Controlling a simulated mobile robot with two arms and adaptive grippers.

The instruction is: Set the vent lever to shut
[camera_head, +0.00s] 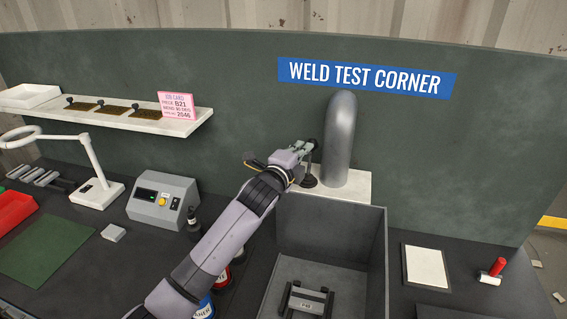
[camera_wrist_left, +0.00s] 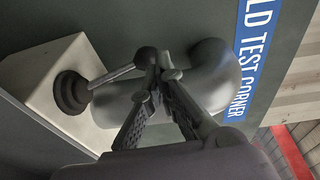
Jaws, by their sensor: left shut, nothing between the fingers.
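The vent lever (camera_wrist_left: 112,76) is a grey rod on a dark round base (camera_wrist_left: 70,92), with a ball knob (camera_wrist_left: 147,57) at its end. In the head view its base (camera_head: 309,182) is on a pale block left of the grey vent pipe (camera_head: 341,140). My left gripper (camera_head: 311,150) is at the lever, in front of the pipe. In the left wrist view my left gripper (camera_wrist_left: 158,76) is shut, its fingertips together close beside the knob, with nothing held. Whether they touch the knob I cannot tell. My right gripper is not in view.
A grey open box (camera_head: 377,255) stands below the pale block (camera_head: 360,187) and holds a labelled part. A red-handled item (camera_head: 497,267) and a white sheet (camera_head: 426,267) lie to the right. A control box (camera_head: 162,201) and lamp (camera_head: 97,192) stand left. Bottles are under my arm.

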